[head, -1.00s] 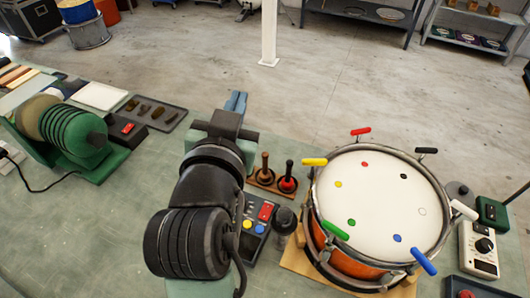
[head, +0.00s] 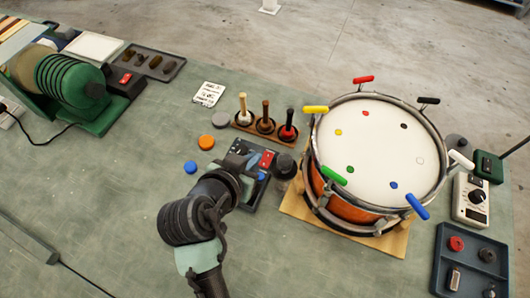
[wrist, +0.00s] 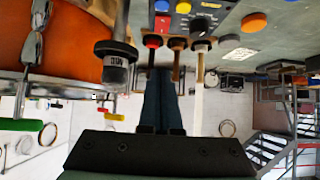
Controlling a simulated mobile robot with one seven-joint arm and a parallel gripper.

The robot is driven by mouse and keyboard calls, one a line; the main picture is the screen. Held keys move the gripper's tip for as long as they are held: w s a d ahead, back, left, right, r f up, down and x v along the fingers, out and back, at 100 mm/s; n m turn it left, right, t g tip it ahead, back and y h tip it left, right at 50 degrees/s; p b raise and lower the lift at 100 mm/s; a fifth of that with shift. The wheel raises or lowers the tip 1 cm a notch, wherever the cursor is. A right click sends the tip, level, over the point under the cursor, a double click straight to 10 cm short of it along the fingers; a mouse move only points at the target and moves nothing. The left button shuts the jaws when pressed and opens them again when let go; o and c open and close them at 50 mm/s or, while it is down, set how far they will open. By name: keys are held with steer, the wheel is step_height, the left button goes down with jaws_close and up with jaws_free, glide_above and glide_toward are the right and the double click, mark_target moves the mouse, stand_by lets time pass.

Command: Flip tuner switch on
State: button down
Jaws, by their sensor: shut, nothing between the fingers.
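A dark control box (head: 264,163) with a red switch (head: 267,159) stands left of the drum, partly hidden by my arm. The wrist view shows its red switch (wrist: 162,24) and coloured buttons near the top edge. A pale box (head: 472,200) with a black dial and a green box (head: 488,166) with a small dark switch stand right of the drum. I cannot tell which one is the tuner or read any switch state. My gripper (head: 240,154) is over the control box in the head view. In the wrist view my gripper (wrist: 160,75) is shut and empty.
The drum (head: 380,155), with coloured handles around its rim, stands close to the right of the control box. A dark tray (head: 470,262) is at the right.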

glide_above(265, 161)
steer(key=f, duration=0.5)
steer(key=shift+s, duration=0.2)
step_height(265, 161, down, 2)
steer(key=shift+w+f, duration=0.1)
steer(key=shift+f, duration=0.15)
steer(key=shift+f+p, duration=0.3)
steer(key=shift+f, duration=0.3)
